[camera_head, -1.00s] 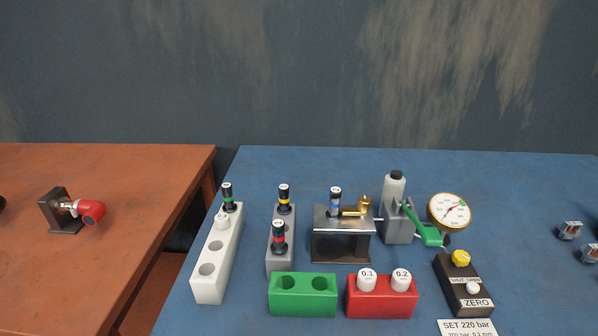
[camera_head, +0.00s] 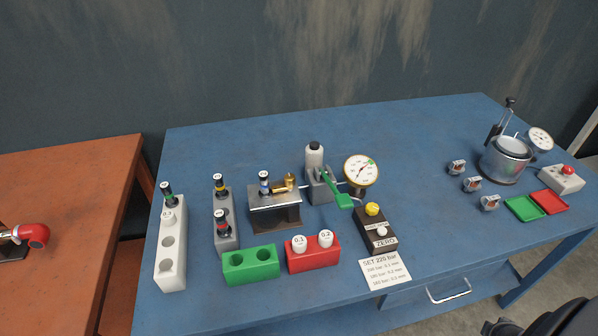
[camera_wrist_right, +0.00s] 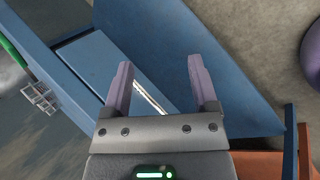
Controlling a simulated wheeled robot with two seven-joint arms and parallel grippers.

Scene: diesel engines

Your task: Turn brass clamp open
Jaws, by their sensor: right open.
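The brass clamp (camera_head: 290,181) sits at the right end of the top of a metal test stand (camera_head: 275,197) on the blue table, in the head view. An injector with a blue band (camera_head: 264,183) stands upright in the stand, just left of the clamp. My right gripper (camera_wrist_right: 160,84) shows in the right wrist view with its two fingers apart and nothing between them. It is away from the clamp, with the blue table's side and drawer below or beyond it. A dark part at the lower right of the head view seems to be my right arm. My left gripper is out of view.
A hand pump with a green lever (camera_head: 338,194) and a gauge (camera_head: 361,170) stand right of the clamp. Injector racks (camera_head: 171,270), a green block (camera_head: 250,265) and a red block (camera_head: 313,257) stand left and in front.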

